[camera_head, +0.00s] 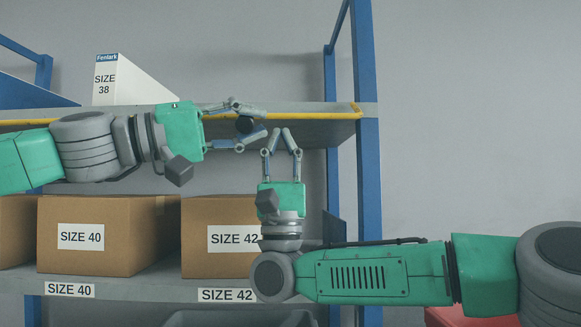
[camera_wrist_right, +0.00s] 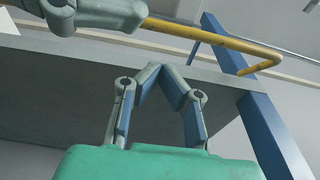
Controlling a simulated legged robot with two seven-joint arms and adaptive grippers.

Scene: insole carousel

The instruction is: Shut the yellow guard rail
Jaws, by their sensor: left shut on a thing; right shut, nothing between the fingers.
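The yellow guard rail (camera_head: 310,116) runs along the front of the upper shelf in the head view. In the right wrist view the rail (camera_wrist_right: 215,38) stands above the shelf edge and bends back near the blue post. The fingers hide part of the rail there. My right gripper (camera_head: 281,131) points up just below the shelf front, shut and empty; its fingertips meet in the right wrist view (camera_wrist_right: 157,69).
A white SIZE 38 box (camera_head: 130,85) stands on the upper shelf. Brown boxes SIZE 40 (camera_head: 120,215) and SIZE 42 (camera_head: 215,215) fill the lower shelf. A blue post (camera_head: 367,180) stands right of my grippers. A red bin (camera_head: 470,316) is low at the right.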

